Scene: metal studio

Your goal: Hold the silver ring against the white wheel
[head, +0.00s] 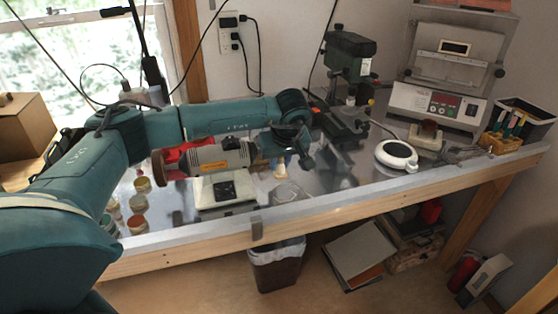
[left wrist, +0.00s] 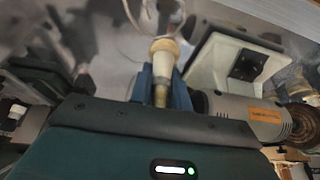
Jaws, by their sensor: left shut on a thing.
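My left gripper (head: 288,156) is over the bench beside the right end of the grey polishing motor (head: 212,157). In the left wrist view its blue fingers (left wrist: 160,84) are shut on a pale, tapered piece (left wrist: 164,50) with a brass-coloured lower part. The pale piece also shows below the gripper in the head view (head: 280,170). I cannot make out the silver ring on it. A brown wheel (head: 158,167) is at the motor's left end. The white wheel is not clear; my gripper covers much of the motor's right end. Contact cannot be told. My right gripper is out of view.
The motor stands on a cream base (head: 227,204). A clear dish (head: 290,193) lies near the bench's front edge. Several small jars (head: 137,203) are at left. A green drill press (head: 347,62) and a white round device (head: 396,156) are to the right.

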